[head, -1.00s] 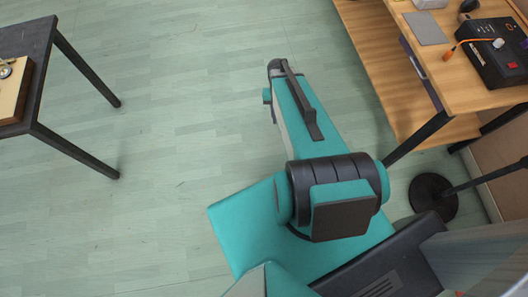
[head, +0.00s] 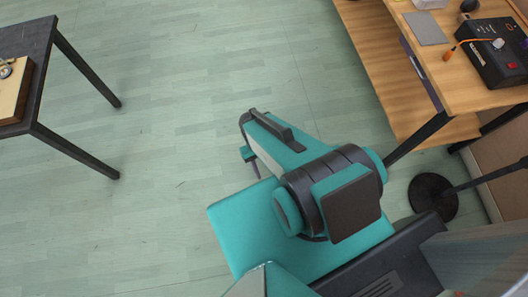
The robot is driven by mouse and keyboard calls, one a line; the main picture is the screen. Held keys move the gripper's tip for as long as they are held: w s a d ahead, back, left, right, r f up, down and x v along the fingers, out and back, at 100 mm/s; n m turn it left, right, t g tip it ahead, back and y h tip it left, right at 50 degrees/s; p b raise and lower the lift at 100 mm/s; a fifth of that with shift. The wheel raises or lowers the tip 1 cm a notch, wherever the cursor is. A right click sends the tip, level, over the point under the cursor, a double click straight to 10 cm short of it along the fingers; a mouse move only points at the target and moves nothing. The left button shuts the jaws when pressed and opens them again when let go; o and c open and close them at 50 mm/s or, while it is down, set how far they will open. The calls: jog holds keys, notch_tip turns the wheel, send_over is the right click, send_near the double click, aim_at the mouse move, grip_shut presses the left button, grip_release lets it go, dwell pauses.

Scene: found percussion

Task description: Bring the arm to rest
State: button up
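My teal and black arm fills the lower middle of the head view, over the floor (head: 150,200). Its upper link points up and to the left from a thick black joint and looks short, seen from above. I cannot see whether anything is held.
A dark table (head: 30,60) with a wooden board (head: 12,108) stands at the left. A wooden workbench (head: 455,85) at the right carries a black box (head: 490,55) and a grey pad (head: 427,28). A round black stand base (head: 432,196) is on the floor at the right. Open floor lies between the tables.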

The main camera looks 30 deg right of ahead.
jog(key=shift+f+b, duration=0.8)
jog(key=shift+c, duration=0.7)
jog(key=shift+d, duration=0.15)
